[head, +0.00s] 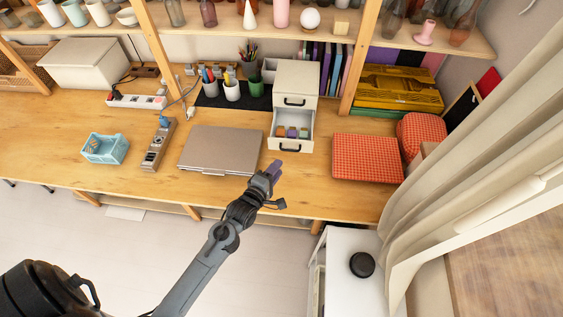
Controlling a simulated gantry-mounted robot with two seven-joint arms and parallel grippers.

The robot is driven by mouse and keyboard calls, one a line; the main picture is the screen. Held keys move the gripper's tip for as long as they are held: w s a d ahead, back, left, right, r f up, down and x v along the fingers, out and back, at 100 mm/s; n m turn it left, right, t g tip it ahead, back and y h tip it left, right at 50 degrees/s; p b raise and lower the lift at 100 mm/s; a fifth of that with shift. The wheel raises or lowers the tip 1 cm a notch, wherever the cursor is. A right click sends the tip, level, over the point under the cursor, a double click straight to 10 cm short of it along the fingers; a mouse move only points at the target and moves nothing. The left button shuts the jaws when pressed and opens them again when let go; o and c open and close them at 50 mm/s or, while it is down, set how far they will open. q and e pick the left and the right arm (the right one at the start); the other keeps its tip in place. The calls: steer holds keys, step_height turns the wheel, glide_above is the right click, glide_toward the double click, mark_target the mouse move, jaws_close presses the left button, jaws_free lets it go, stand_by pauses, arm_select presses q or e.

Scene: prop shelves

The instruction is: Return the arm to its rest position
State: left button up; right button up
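My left arm comes in from the lower left, and its dark gripper (275,170) is over the front part of the wooden desk, between the laptop and the open drawer. The fingertips look purplish and small. I cannot tell whether they are apart, closed, or hold something. My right gripper is not in view.
A white drawer unit (297,78) has its lower drawer (291,142) pulled out, with several small coloured blocks inside. A closed laptop (220,147), power strip (159,145), blue basket (105,148) and red checked box (367,158) stand on the desk (50,130). A curtain (470,140) hangs at right.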

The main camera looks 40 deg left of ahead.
arm_select(q)
steer(key=shift+v, duration=0.75)
